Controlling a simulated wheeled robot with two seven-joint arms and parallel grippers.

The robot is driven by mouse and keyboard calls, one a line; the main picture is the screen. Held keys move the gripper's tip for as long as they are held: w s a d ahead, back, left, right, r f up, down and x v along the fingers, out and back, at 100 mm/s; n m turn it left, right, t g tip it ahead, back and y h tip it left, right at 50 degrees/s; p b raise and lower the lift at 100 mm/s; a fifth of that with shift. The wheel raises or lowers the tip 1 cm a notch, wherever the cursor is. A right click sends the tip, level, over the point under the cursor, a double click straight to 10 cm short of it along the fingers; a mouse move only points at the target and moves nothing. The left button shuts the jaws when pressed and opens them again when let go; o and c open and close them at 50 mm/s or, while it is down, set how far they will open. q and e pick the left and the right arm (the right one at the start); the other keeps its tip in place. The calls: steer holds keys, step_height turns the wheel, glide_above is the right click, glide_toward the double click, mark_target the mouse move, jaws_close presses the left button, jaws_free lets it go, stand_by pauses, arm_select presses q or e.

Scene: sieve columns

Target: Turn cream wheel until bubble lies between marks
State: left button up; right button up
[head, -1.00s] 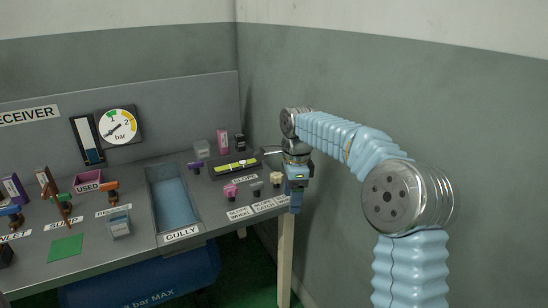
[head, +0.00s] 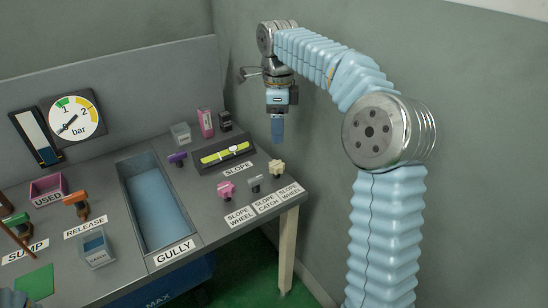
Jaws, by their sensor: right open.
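The cream wheel (head: 277,168) stands on the bench near its right front corner, behind a "SLOPE WHEEL" label. The level (head: 226,152) labelled "SLOPE" lies behind and left of it, a yellow-green vial in a dark housing. A pale spot right of the vial's middle looks like the bubble, but its place against the marks is too small to tell. My right gripper (head: 277,131) is open, pointing down, and appears above and behind the cream wheel in the picture, apart from it.
A pink wheel (head: 226,190) and a grey catch (head: 255,183) stand left of the cream wheel. A pink block (head: 205,122), a black block (head: 225,121) and a clear box (head: 181,133) stand behind the level. The blue gully (head: 157,203) is sunk further left. A wall rises at right.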

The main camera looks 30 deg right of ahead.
mark_target(277, 164)
step_height(277, 164, down, 12)
steer(key=shift+r+b, duration=0.2)
steer(key=shift+b, duration=0.35)
steer(key=c, duration=1.1)
steer(key=shift+o, duration=0.2)
steer(key=shift+r+n, duration=0.1)
steer(key=shift+n, duration=0.3)
